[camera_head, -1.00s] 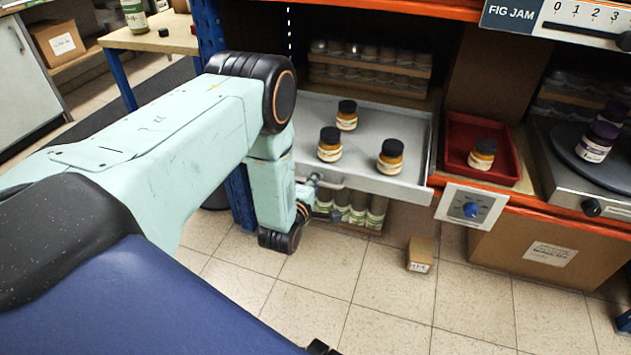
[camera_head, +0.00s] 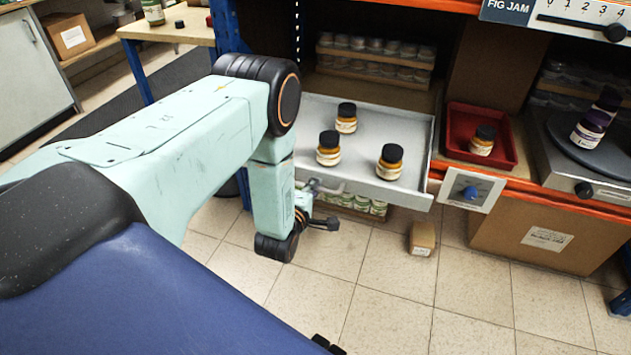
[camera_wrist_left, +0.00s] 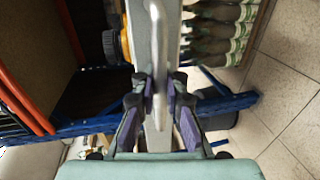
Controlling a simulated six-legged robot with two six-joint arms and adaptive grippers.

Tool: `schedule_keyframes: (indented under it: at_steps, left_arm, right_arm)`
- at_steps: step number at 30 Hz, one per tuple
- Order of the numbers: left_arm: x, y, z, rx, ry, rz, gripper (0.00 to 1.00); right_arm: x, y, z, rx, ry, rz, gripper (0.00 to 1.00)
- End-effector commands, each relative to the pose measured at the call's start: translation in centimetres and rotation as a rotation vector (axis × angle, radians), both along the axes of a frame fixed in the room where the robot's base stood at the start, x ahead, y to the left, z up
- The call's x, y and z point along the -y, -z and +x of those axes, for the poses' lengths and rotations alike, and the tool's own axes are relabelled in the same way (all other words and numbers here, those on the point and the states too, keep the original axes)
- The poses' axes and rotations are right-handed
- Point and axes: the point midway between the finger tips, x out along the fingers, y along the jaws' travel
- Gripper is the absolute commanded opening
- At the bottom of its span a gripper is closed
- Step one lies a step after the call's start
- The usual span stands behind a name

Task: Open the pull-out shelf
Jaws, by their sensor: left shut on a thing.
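The grey pull-out shelf (camera_head: 390,119) stands out from the rack in the head view, with three amber, black-lidded jars (camera_head: 388,162) upright on it. Its bar handle (camera_head: 331,188) is on the front face, near the left end. My left gripper (camera_head: 311,188) is at this handle, partly hidden by its own wrist. In the left wrist view the gripper's fingers (camera_wrist_left: 160,84) are shut on the handle (camera_wrist_left: 155,38), one on each side of the bar. My right gripper is not in view.
A small carton (camera_head: 422,238) stands on the floor below. A blue rack post (camera_head: 228,25) rises behind my arm.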

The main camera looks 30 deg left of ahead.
Motion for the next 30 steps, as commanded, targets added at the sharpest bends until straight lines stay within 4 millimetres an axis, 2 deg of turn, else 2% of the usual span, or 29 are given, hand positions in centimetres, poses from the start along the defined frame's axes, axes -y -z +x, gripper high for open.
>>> schedule_keyframes:
  at_steps: [23, 24, 30]
  left_arm:
    - [0.4, -0.3, -1.1, 0.01, 0.004, 0.001, 0.0]
    - [0.4, -0.3, -1.2, 0.01, 0.004, 0.001, 0.09]
    - [0.4, -0.3, -1.3, 0.008, 0.002, 0.001, 0.26]
  right_arm:
    - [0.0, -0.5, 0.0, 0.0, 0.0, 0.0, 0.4]
    - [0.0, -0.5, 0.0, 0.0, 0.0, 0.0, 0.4]
    - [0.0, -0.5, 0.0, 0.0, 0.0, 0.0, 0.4]
